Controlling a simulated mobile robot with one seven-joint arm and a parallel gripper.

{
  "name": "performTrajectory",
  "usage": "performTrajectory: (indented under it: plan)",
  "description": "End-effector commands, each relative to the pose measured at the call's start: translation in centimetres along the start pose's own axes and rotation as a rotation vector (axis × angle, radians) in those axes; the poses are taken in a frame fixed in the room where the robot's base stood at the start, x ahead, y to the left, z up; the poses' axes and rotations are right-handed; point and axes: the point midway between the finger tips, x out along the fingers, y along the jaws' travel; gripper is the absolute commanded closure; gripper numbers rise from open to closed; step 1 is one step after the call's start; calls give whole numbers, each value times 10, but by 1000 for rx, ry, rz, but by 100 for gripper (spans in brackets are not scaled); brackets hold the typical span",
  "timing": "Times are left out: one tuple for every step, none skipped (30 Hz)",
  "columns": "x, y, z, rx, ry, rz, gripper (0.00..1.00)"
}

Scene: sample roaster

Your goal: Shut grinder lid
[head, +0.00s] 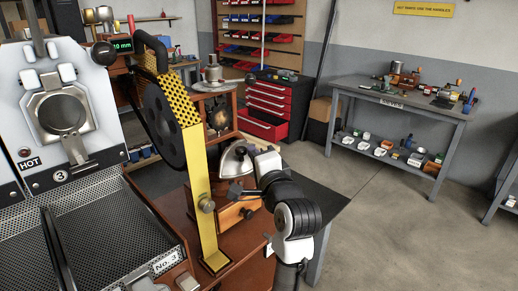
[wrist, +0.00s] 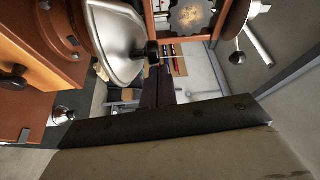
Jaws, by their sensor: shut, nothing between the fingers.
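The grinder is a wooden box (head: 229,217) with a drawer front, standing on the brown bench in the head view. Its lid, a shiny metal half-dome (head: 236,161), sits on top and looks tilted up. In the wrist view the lid (wrist: 114,42) fills the upper left, with a black knob (wrist: 152,50) at its right edge. The wooden grinder body (wrist: 45,40) shows at the left there. My gripper (head: 237,191) is shut and empty, close beside the lid on its near right side. I cannot tell whether it touches the lid; its fingertips are small and dark here.
A yellow upright (head: 199,190) with a black flywheel (head: 163,127) stands just left of the grinder. The roaster (head: 75,125) marked HOT fills the left. A red tool cabinet (head: 268,107) and a grey workbench (head: 400,97) stand behind. Open floor lies to the right.

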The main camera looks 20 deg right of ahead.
Motion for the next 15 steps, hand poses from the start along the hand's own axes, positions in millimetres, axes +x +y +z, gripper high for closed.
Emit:
performTrajectory:
  plan:
    - [2,-3,5,1,-4,1,100]
    - [4,-3,7,1,-4,1,100]
    - [5,-3,10,0,-4,2,100]
    - [7,-4,13,0,-4,1,100]
    - [8,-4,15,0,-4,1,100]
    - [10,-4,19,0,-5,1,100]
    - [11,-4,21,0,-4,1,100]
    - [13,-4,23,0,-4,1,100]
    - [15,-5,27,0,-5,1,100]
    - [16,-5,29,0,-4,1,100]
    - [18,-5,30,0,-3,1,100]
    - [19,-5,33,0,-3,1,100]
    - [21,-5,35,1,-4,1,100]
    - [22,-5,37,1,-4,1,100]
    - [23,-5,38,0,-3,1,100]
